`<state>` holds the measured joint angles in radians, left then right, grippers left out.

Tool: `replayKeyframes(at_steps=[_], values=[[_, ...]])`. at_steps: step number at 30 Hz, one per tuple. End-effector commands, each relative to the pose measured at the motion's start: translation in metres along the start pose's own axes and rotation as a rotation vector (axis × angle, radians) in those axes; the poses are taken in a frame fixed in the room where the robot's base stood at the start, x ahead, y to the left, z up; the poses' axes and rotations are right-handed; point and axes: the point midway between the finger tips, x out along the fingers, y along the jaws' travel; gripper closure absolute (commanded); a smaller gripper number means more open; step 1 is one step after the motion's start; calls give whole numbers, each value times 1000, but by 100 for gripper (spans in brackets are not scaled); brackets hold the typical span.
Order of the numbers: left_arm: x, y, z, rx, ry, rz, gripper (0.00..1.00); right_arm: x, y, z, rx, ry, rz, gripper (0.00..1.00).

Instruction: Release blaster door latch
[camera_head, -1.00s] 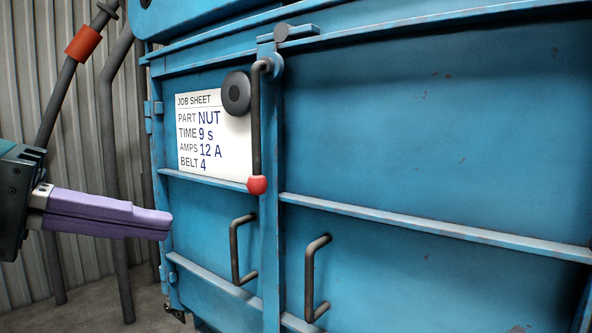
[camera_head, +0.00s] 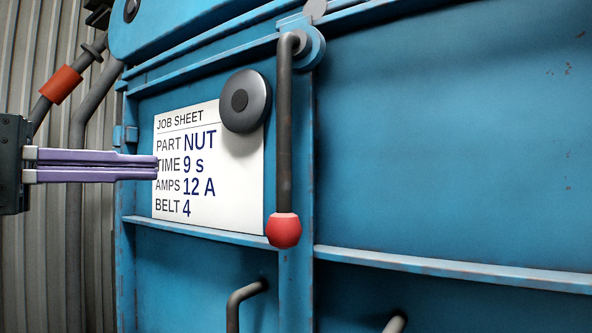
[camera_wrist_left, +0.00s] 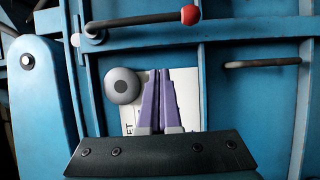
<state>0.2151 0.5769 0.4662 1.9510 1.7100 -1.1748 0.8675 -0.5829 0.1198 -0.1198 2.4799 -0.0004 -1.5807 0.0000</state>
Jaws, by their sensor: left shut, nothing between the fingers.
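The door latch is a dark lever (camera_head: 284,130) with a red ball end (camera_head: 284,230). It hangs straight down from a pivot at the top of the blue door (camera_head: 440,150), along the seam. My left gripper (camera_head: 156,168), with purple fingers, is left of the latch, in front of the job sheet's left edge. Its fingers are closed together with nothing between them, apart from the lever. In the left wrist view the fingers (camera_wrist_left: 159,75) point at the sheet, and the lever (camera_wrist_left: 140,20) crosses above them to its red ball (camera_wrist_left: 190,14). The right gripper is not in view.
The white job sheet (camera_head: 230,190) is held by a round dark magnet (camera_head: 245,101) just left of the lever. Dark door handles (camera_head: 243,300) stick out below the ledge (camera_head: 440,268). A pipe with a red band (camera_head: 61,84) stands at the left by the corrugated wall.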

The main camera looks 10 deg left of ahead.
Motion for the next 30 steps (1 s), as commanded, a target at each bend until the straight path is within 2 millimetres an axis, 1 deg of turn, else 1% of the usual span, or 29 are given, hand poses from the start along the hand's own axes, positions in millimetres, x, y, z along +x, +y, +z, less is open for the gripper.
replayKeyframes(at_steps=[2,5,8,12,17,18,21,24,30], values=[[5,2,0,-1,-1,0,100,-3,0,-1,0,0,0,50],[17,4,0,-3,-2,2,100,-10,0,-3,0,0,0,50],[35,5,1,-3,-4,3,100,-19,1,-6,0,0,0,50],[66,6,0,-4,-3,4,100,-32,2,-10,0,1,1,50],[100,5,1,-3,-2,3,100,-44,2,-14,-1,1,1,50],[103,5,6,-2,-4,-1,100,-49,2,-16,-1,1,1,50],[105,4,22,-1,-1,-1,100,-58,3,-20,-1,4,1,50],[108,2,31,-1,-1,-1,100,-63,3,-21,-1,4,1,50],[109,0,39,0,0,-1,100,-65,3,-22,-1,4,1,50]])
